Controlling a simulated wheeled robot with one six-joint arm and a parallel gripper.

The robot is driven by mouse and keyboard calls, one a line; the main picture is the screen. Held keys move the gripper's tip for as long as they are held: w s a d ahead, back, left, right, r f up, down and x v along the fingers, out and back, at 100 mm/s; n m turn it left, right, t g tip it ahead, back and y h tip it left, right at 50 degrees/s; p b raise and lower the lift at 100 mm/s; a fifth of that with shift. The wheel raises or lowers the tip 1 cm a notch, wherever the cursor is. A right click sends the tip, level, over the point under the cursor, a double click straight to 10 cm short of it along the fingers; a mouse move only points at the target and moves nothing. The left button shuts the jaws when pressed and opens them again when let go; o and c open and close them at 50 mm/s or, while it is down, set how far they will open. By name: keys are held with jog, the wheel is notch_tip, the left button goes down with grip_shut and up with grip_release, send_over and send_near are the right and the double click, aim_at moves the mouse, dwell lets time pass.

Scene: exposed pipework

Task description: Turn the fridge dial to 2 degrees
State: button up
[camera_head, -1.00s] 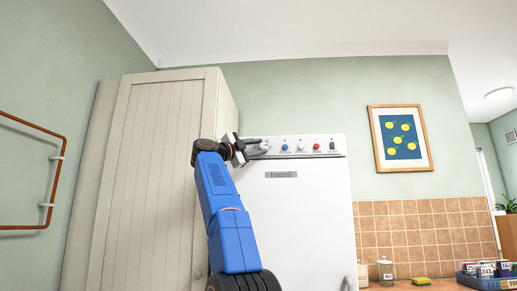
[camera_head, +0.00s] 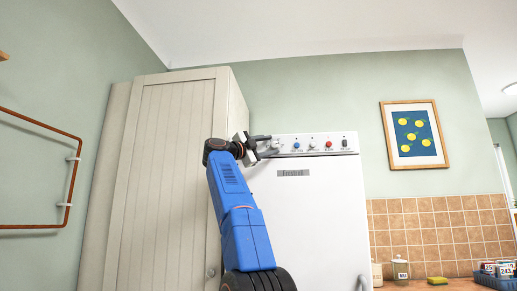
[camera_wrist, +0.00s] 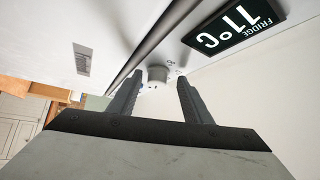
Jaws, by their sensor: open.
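The white fridge (camera_head: 300,215) stands right of the tall cabinet, with a control strip along its top. In the head view my gripper (camera_head: 262,145) is at the left end of the control strip and hides that part.
The tall cabinet (camera_head: 165,180) stands close on the left. A counter with jars and a sponge (camera_head: 437,281) is at the lower right.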

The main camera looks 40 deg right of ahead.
jog(key=v, duration=1.7)
jog(key=shift+s+a, duration=0.1)
